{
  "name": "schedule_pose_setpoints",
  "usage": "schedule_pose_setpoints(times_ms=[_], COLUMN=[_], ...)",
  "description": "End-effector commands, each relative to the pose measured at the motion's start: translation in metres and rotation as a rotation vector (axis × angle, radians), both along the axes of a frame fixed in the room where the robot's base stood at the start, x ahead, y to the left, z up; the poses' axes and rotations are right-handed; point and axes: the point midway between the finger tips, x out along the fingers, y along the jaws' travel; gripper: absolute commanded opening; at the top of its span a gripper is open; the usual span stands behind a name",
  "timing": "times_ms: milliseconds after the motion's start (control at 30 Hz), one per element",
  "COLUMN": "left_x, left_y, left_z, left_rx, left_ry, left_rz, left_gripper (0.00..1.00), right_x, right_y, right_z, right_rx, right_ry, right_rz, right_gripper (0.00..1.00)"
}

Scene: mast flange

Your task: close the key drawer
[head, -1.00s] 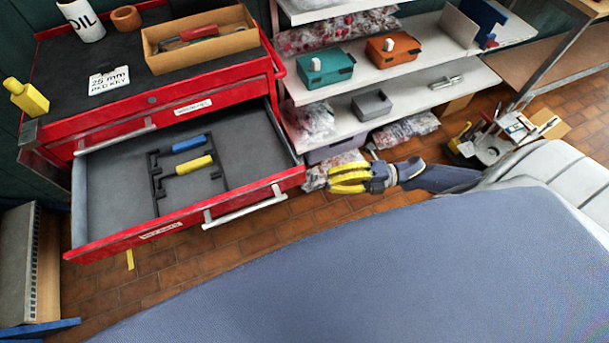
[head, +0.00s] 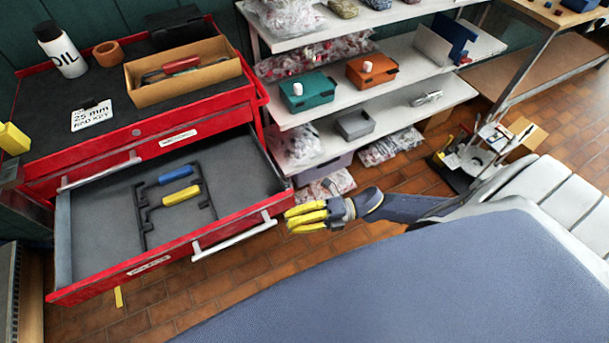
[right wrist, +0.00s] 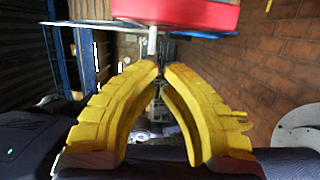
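The key drawer is the open red drawer (head: 110,283) of the red tool cabinet, pulled well out, with a grey liner. A dark frame with a blue-handled key (head: 176,174) and a yellow-handled key (head: 181,195) lies in it. Its pale bar handle (head: 235,235) is on the front; the bar also shows in the right wrist view (right wrist: 152,40). My right gripper (head: 288,214) is close to the handle's right end, its yellow fingertips nearly together (right wrist: 160,66). I see nothing held between them; contact with the handle is unclear.
The cabinet top (head: 110,118) carries an oil bottle (head: 62,50), a cardboard tray (head: 190,75) and a label card. Shelves (head: 375,110) with boxes and bags stand to the right. Brick floor (head: 235,268) lies clear before the drawer.

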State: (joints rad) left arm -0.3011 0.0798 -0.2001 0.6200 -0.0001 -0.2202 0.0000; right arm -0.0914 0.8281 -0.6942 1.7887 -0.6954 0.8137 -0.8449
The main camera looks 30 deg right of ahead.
Motion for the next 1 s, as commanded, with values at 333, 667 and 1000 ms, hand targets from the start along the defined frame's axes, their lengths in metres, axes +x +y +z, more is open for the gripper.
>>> schedule_pose_setpoints(times_ms=[333,667,1000], left_x=[0.000,0.001,0.002], left_y=[0.000,0.000,0.000], left_z=[0.000,0.000,0.000], left_rx=[0.000,0.000,0.000], left_ry=[0.000,-0.001,-0.002], left_rz=[0.000,0.000,0.000], left_gripper=[0.34,0.34,0.34], right_x=[0.024,0.027,0.039], right_y=[-0.001,-0.002,-0.005], right_z=[0.000,0.000,0.000], right_rx=[0.000,0.001,0.000], right_ry=[0.001,0.002,0.000], right_rz=[0.001,0.001,-0.008], right_gripper=[0.00,0.00,0.00])
